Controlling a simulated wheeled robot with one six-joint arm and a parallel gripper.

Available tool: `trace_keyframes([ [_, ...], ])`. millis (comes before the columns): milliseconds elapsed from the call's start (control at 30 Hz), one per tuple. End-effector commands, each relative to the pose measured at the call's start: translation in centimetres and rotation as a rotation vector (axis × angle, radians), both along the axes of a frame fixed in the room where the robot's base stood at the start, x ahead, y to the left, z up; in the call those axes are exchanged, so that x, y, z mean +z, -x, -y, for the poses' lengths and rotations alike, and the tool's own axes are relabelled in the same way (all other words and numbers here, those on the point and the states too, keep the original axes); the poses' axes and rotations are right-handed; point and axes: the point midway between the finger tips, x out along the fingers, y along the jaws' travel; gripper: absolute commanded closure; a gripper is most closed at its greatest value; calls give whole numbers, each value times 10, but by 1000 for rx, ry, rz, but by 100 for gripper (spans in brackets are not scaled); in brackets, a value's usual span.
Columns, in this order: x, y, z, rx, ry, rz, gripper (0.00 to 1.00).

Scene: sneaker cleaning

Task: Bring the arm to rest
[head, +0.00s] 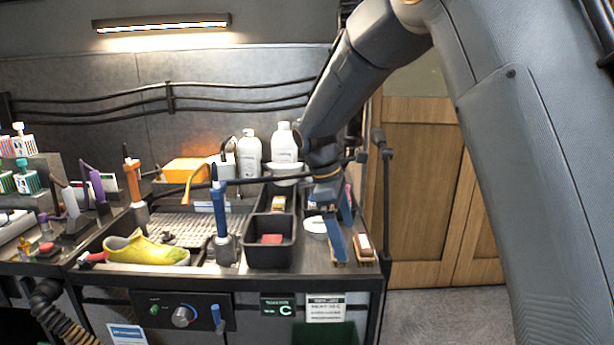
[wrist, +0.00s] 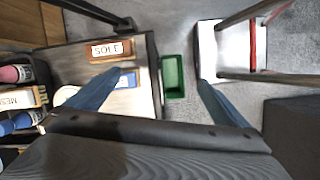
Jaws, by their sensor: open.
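My gripper (head: 345,240) has two blue fingers. It is over the right end of the workbench, pointing down beside a small brush (head: 364,245). In the wrist view the fingers (wrist: 164,76) are spread wide with nothing between them touching either one. The left finger partly covers a blue-labelled piece (wrist: 127,80) on the bench, next to a wooden brush block marked SOLE (wrist: 110,49). My arm reaches down from the upper right in the head view. Whether the fingertips touch the bench is not clear.
A yellow-green shoe (head: 147,250) lies on the bench at left. A black bin (head: 270,242) with a red item, a white bowl (head: 316,226) and white bottles (head: 284,143) stand nearby. A green bin (wrist: 173,77) is below the bench edge. Floor right of the bench is clear.

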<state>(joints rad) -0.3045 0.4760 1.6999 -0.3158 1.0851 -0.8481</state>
Motion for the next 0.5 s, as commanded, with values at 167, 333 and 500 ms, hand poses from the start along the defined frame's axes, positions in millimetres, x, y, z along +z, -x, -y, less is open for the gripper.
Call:
trace_keyframes([
  [167,-12,33,25,-188,-64,49,0],
  [333,-29,83,53,-471,-147,117,0],
  [500,-51,155,83,-869,-244,207,0],
])
